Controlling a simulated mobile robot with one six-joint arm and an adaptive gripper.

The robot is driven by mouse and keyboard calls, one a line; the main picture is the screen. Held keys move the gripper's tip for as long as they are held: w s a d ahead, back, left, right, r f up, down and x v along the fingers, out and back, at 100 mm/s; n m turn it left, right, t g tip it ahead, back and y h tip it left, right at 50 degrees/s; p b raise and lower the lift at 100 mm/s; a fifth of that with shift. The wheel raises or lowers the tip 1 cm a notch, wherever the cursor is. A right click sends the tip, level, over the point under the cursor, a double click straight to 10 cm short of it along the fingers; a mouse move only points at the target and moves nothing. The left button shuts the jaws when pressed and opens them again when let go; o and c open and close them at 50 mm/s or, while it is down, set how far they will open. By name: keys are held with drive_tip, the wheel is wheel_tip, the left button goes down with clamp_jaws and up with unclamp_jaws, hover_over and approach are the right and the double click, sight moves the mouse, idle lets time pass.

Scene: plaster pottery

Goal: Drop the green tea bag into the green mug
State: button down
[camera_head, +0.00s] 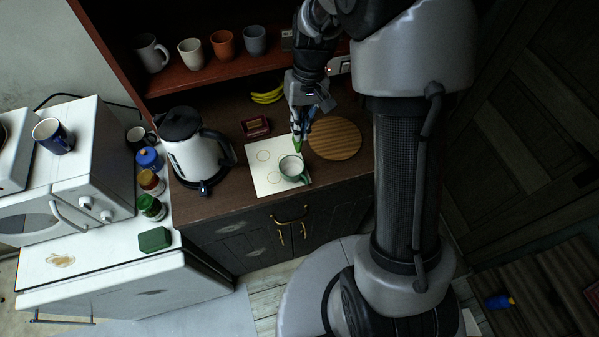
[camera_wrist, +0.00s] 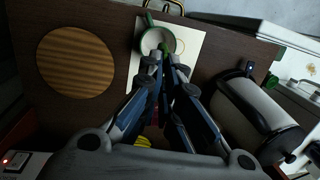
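The green mug (camera_head: 304,177) stands upright on a white sheet (camera_head: 262,184) on the wooden counter. It has a pale inside and a green outside. In the wrist view the green mug (camera_wrist: 146,47) is just beyond my fingertips. My gripper (camera_head: 298,138) points down at the counter, behind the mug in the head view. My gripper (camera_wrist: 165,62) is closed around a small green thing, which seems to be the green tea bag (camera_head: 298,146). The tea bag (camera_wrist: 164,48) is mostly hidden between the fingers in the wrist view.
A round wooden board (camera_head: 335,139) lies right of the sheet. A white kettle (camera_head: 200,155) stands to the left. A dark red box (camera_head: 256,126) and bananas (camera_head: 268,95) lie behind. Several cups stand on the shelf (camera_head: 220,72) above. A green box (camera_head: 155,239) lies at left.

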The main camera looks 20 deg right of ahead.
wheel_tip(320, 180, down, 6)
drive_tip(key=b, duration=0.4)
drive_tip(key=shift+w+r, duration=0.1)
drive_tip(key=shift+r, duration=0.05)
drive_tip(key=c, duration=1.7)
unclamp_jaws()
drive_tip(key=shift+r, duration=0.1)
drive_tip(key=r, duration=0.4)
drive_tip(key=d+r, duration=0.1)
drive_tip(key=r, duration=0.3)
drive_tip(key=w+r, duration=0.1)
drive_tip(key=r, duration=0.2)
drive_tip(key=shift+d+r, duration=0.4)
drive_tip(key=shift+b, duration=0.35)
